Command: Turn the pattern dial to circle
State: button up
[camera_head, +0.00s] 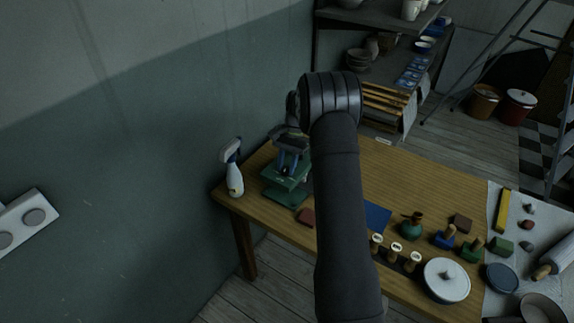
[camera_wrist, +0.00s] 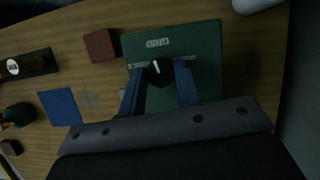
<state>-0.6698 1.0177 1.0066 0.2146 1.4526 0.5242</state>
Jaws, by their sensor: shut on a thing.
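The green device with the pattern dial stands near the left end of the wooden table; its green body (camera_head: 280,194) shows partly below my gripper in the head view. In the wrist view its green top face (camera_wrist: 203,45) fills the middle. The dark round dial (camera_wrist: 158,74) has a light pointer mark facing up the picture. A small pale label (camera_wrist: 157,43) sits above it, too small to read. My gripper (camera_wrist: 157,71), with blue fingers, is shut on the dial, one finger at each side. It also shows in the head view (camera_head: 287,167), over the device.
A white spray bottle (camera_head: 235,181) stands left of the device, near the wall. A red-brown block (camera_head: 306,217) lies close to its right. Further right are a blue sheet (camera_head: 377,216), a teal vase (camera_head: 412,229), several stamps and a lidded pot (camera_head: 446,281).

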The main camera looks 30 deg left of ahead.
jog(key=n+h, duration=0.1)
jog(key=n, duration=0.3)
jog(key=shift+a+n+t+h, duration=0.15)
jog(key=shift+n+t+h, duration=0.15)
jog(key=shift+h, duration=0.1)
jog(key=n+t+h, duration=0.1)
jog(key=n, duration=0.3)
jog(key=shift+s+n, duration=0.15)
jog(key=shift+n, duration=0.25)
jog(key=shift+h, duration=0.3)
jog(key=o, duration=1)
jog(key=shift+c, duration=0.2)
jog(key=v, duration=1.2)
jog(key=shift+s, duration=0.15)
